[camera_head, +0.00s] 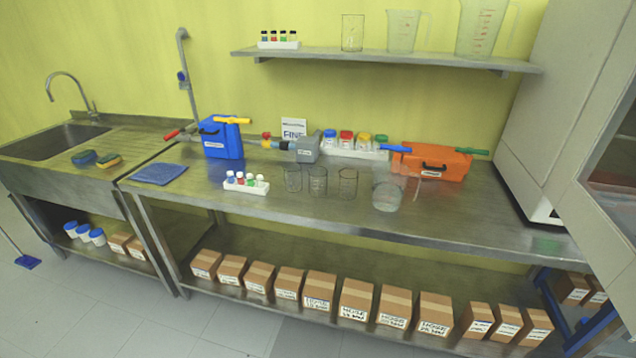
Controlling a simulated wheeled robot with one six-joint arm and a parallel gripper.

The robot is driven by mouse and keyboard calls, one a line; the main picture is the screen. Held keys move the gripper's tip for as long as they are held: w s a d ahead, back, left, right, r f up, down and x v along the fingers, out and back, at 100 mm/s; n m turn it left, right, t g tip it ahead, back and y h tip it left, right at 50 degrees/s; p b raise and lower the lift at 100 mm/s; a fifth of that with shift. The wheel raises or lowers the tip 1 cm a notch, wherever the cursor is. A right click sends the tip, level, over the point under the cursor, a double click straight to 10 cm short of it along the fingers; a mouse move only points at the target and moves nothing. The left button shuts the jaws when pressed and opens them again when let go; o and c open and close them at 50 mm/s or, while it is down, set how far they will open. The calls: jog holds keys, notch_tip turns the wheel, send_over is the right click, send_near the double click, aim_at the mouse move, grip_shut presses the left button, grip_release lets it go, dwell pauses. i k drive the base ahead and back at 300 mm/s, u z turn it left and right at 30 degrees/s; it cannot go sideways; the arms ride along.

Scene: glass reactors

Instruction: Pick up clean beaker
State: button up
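Clear glass beakers stand upright on the steel bench: a left one (293,178), a middle one (318,181) and a right one (348,183). Another clear glass beaker (352,32) stands on the wall shelf. A wider clear vessel (387,195), with a thin tube at its right side, stands to the right of the bench beakers. The glass is too small in view to tell which beaker is clean. My gripper is not in view.
A white rack with small capped vials (246,183) stands left of the beakers. Behind are a grey pump-like device (304,147), capped bottles (347,141), a blue box (221,137) and an orange box (431,162). A blue cloth (159,173) lies left. The front bench strip is clear.

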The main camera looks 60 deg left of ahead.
aim_at(318, 182)
jog(key=u, duration=2.4)
jog(key=i, duration=0.3)
jog(key=u, duration=0.65)
jog(key=i, duration=1.5)
jog(key=z, duration=0.7)
